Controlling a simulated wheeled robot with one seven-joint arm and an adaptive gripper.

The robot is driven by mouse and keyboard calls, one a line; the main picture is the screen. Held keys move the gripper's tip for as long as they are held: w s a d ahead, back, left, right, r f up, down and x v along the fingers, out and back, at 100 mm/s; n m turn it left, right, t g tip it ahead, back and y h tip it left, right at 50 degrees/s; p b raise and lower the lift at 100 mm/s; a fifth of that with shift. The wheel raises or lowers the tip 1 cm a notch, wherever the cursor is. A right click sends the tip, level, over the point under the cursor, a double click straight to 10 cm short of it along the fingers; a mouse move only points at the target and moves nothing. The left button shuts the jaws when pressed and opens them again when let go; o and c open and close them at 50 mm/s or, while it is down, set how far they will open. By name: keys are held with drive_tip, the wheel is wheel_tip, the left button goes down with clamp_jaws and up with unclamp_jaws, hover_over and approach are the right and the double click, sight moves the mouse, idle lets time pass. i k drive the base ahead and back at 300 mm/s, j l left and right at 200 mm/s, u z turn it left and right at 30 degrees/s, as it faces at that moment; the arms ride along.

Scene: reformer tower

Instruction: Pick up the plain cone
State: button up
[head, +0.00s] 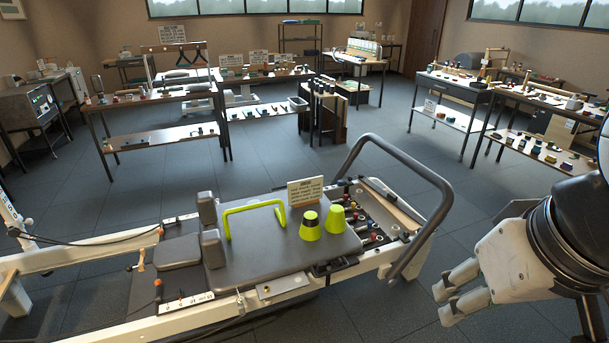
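Two yellow-green cones stand on the dark padded top of the reformer in the head view. The right, slightly farther cone (336,219) looks plain, though its details are small. My gripper (442,303) is at the lower right, beyond the reformer's right end and well apart from both cones. Its two fingers point left with a gap between them, and nothing shows in it.
A yellow-green hurdle (229,224) stands left of the cones and a small sign (306,191) behind them. A grey tubular bar (437,222) arches over the reformer's right end, between the cones and my gripper. Cluttered tables stand farther back; the floor (400,318) between is clear.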

sight(335, 223)
drive_tip(key=i+j+z, duration=0.25)
drive_tip(key=i, duration=0.25)
drive_tip(key=i+j+z, duration=0.3)
drive_tip(key=i+j, duration=0.2)
drive_tip(key=i+j+z, duration=0.25)
drive_tip(key=i+j, duration=0.15)
drive_tip(key=j, duration=0.2)
drive_tip(key=i+j+z, duration=0.25)
drive_tip(key=j, duration=0.35)
drive_tip(key=i, duration=0.1)
